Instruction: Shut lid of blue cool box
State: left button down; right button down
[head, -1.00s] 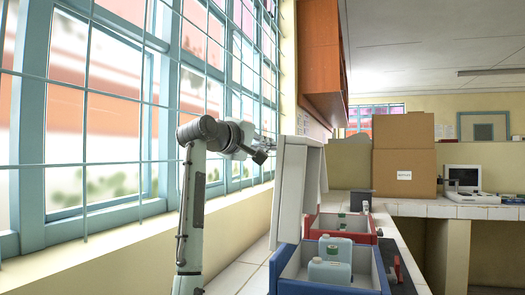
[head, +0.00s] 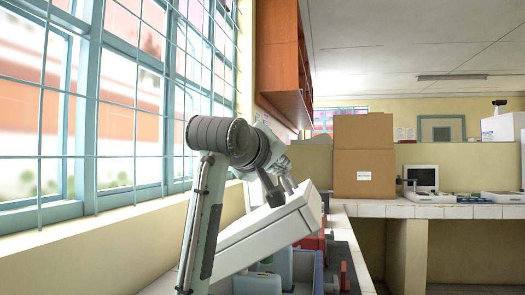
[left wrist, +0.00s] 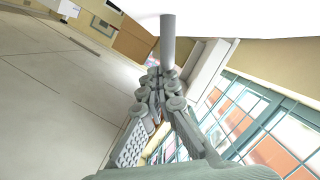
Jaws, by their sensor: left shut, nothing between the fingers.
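The blue cool box (head: 305,270) stands on the counter at the bottom of the head view, with teal-capped or teal bottles (head: 258,284) inside. In the left wrist view, the gripper's fingers (left wrist: 163,82) are together, with a white surface across the top. My right gripper is not in view.
A red box (head: 312,242) stands just behind the blue one. A cardboard box (head: 364,155) and lab devices sit on the far counter (head: 440,211). The barred window and wall are close on the left, and an orange cabinet (head: 284,60) hangs above.

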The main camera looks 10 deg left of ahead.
pick_arm(q)
jog(key=d+f+m, duration=0.1)
jog(key=d+f, duration=0.1)
jog(key=f, duration=0.1)
jog(key=d+f+m, duration=0.1)
jog(key=f, duration=0.2)
jog(key=d+f+m+y, duration=0.1)
jog(key=d+f, duration=0.1)
jog(key=shift+d+f, duration=0.3)
jog(key=shift+f, duration=0.1)
jog(key=shift+d+f+m+y, duration=0.15)
jog(key=shift+f+m, duration=0.1)
jog(key=shift+f, duration=0.35)
jog(key=shift+d+f+m+y, duration=0.15)
jog(key=shift+f+m, duration=0.1)
jog(key=shift+f, duration=0.3)
jog(key=shift+f, duration=0.15)
